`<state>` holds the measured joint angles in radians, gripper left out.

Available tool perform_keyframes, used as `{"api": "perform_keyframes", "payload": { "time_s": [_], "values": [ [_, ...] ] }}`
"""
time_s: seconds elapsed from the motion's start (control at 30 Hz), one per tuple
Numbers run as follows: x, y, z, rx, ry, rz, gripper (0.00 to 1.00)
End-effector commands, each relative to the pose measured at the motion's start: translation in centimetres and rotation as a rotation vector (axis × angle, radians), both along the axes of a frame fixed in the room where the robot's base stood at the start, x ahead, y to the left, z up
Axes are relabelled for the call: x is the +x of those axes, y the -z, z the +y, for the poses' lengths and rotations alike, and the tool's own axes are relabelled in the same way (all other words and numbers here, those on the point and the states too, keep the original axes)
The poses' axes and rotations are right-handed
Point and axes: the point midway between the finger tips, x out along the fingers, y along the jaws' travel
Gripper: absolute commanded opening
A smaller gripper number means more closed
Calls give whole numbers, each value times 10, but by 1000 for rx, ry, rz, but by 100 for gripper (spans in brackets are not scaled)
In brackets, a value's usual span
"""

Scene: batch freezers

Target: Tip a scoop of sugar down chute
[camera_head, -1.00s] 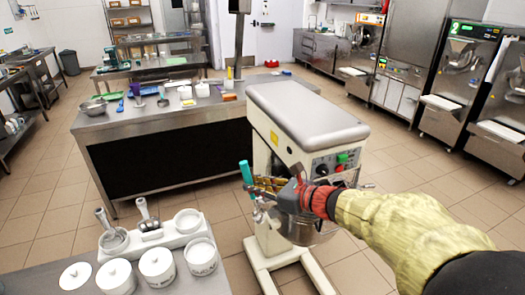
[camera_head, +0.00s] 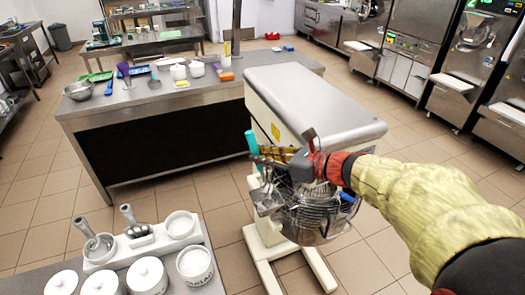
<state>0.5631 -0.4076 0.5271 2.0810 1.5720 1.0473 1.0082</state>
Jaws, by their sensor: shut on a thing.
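My gripper (camera_head: 279,158) is shut on the teal handle (camera_head: 252,144) of a scoop. The handle stands up to the left of the fingers. A metal part that looks like the scoop's head (camera_head: 264,195) hangs below, at the left of the wire guard (camera_head: 308,200). The guard is over the steel bowl of the cream-coloured mixer (camera_head: 310,105). I cannot make out the chute clearly from the guard, nor any sugar in the scoop. An open white canister (camera_head: 195,263) stands at lower left; its label is too small to read.
A white rack (camera_head: 132,252) with two scoops stands near several white canisters on the near table. A steel counter (camera_head: 140,118) with bowls and tools is behind, left of the mixer. Freezer machines (camera_head: 470,60) line the right side. Tiled floor lies clear between.

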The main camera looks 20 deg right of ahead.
Motion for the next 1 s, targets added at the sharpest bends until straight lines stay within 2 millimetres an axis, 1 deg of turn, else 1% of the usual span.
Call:
{"api": "perform_keyframes", "payload": {
  "time_s": [0.03, 0.2, 1.0],
  "values": [
    [1, -3, 1, -4, -1, 7, 0],
    [6, -4, 4, -32, -2, 49, 0],
    [30, 6, 20, -171, -1, 267, 0]
  ]
}}
